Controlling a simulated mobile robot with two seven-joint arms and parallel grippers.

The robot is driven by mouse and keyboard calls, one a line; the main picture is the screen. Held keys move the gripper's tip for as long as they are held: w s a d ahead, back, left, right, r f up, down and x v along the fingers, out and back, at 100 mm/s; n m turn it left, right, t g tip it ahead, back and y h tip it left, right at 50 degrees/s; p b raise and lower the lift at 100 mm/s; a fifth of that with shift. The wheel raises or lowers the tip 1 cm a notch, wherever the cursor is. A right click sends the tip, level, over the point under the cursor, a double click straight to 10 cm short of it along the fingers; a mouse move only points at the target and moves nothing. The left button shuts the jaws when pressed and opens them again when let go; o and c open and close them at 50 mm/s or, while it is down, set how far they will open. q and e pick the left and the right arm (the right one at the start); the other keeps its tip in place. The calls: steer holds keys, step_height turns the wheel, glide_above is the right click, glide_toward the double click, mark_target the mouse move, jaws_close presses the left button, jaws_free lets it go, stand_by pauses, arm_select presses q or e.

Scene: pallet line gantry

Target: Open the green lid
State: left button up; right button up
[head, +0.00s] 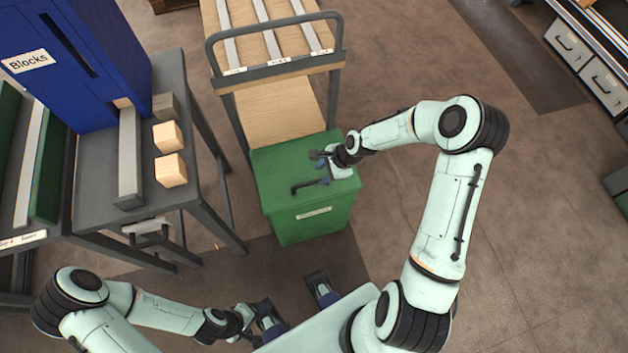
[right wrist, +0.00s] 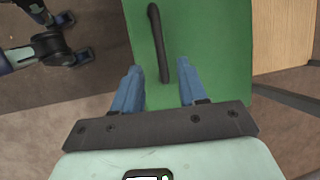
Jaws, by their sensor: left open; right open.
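The green lid (head: 280,165) lies closed, flat on top of a green box (head: 312,222) with a small label on its front. A dark bar handle (head: 306,186) stands on the lid. My right gripper (head: 324,172) is open and empty over the lid, close to the handle. In the right wrist view, the near end of the handle (right wrist: 157,40) shows between the two blue fingers of my right gripper (right wrist: 160,72). The height gap between fingers and handle is hard to tell. My left gripper (head: 260,320) is low at the bottom of the head view, away from the box, open.
A wooden-decked cart (head: 272,115) with a grey rail stands directly behind the box. Left is a grey table (head: 95,205) with wooden blocks (head: 170,170) and a blue "Blocks" cabinet (head: 70,60). Floor right of the box is clear; grey drawers (head: 600,80) stand far right.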

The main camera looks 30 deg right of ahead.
mark_target(311, 182)
steer(key=x, duration=0.7)
steer(key=shift+a+f+b, duration=0.15)
steer(key=shift+f+b, duration=0.05)
steer(key=shift+b, duration=0.15)
jaws_close()
